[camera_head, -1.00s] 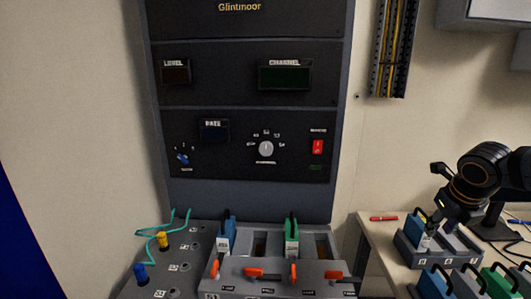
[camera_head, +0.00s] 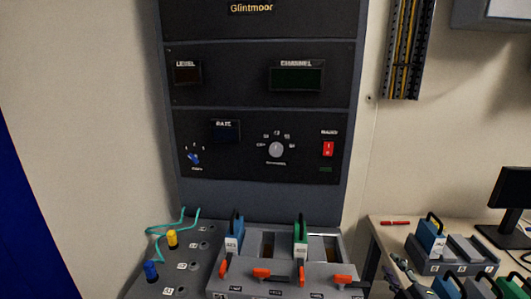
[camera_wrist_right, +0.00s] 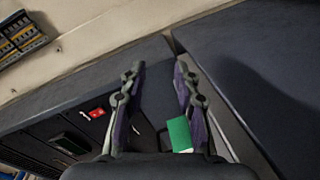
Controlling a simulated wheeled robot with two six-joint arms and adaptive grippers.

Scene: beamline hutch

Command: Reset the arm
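My right gripper (camera_head: 402,272) shows small and partly cut off low in the head view, between the console's right side and the bench tray. In the right wrist view its two fingers (camera_wrist_right: 158,90) stand apart with nothing clearly held between them. A green piece (camera_wrist_right: 180,134) shows past the fingers, near the right one; I cannot tell its distance. My left gripper is not in view.
The Glintmoor rack (camera_head: 260,120) stands ahead, with a red switch (camera_head: 328,149). Below it a grey console holds a blue module (camera_head: 234,240) and a green module (camera_head: 300,236). Right, a bench tray (camera_head: 455,268) holds a blue module (camera_head: 430,238). A red pen (camera_head: 396,223) lies behind.

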